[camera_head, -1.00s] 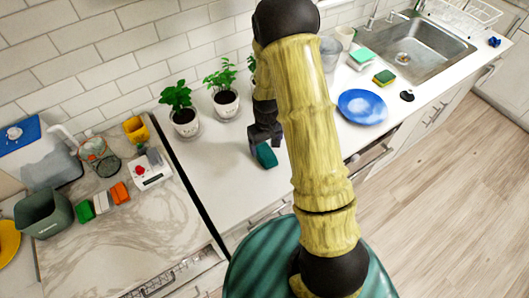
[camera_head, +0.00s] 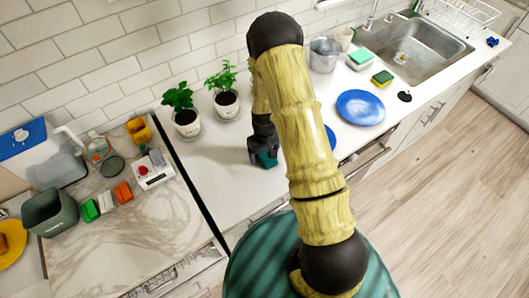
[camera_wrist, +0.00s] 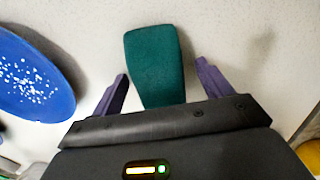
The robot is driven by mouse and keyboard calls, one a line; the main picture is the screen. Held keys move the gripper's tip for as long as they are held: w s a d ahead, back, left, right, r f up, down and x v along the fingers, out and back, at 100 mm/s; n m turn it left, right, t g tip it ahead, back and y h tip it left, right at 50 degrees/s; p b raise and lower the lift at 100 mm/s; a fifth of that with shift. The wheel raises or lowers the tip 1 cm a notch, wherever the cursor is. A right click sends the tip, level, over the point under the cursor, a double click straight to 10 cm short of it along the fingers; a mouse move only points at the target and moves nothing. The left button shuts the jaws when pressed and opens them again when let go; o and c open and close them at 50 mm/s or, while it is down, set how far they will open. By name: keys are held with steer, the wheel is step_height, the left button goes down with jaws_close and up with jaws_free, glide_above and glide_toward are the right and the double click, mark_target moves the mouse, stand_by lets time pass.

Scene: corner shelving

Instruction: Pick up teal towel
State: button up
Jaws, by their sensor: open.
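The teal towel (camera_wrist: 154,62) is a small folded block lying on the white counter. In the wrist view its near end sits between the two purple fingers of my gripper (camera_wrist: 163,88). The fingers are spread, with a gap to the towel on each side. In the head view my gripper (camera_head: 263,154) is low over the counter at the towel (camera_head: 267,160), which it partly covers. Whether the fingertips touch the counter cannot be told.
A speckled blue plate (camera_wrist: 32,75) lies left of the towel in the wrist view. In the head view, potted plants (camera_head: 227,103) stand behind my gripper, a blue plate (camera_head: 360,107) lies to the right, and a dark gap separates the marble counter (camera_head: 120,225).

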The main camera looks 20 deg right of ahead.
mark_target(265, 151)
stand_by(0.5)
steer(key=c, duration=1.1)
steer(key=shift+o, duration=0.2)
step_height(265, 151, up, 10)
steer(key=b, duration=0.3)
steer(key=o, duration=0.4)
steer(key=shift+c, duration=1.6)
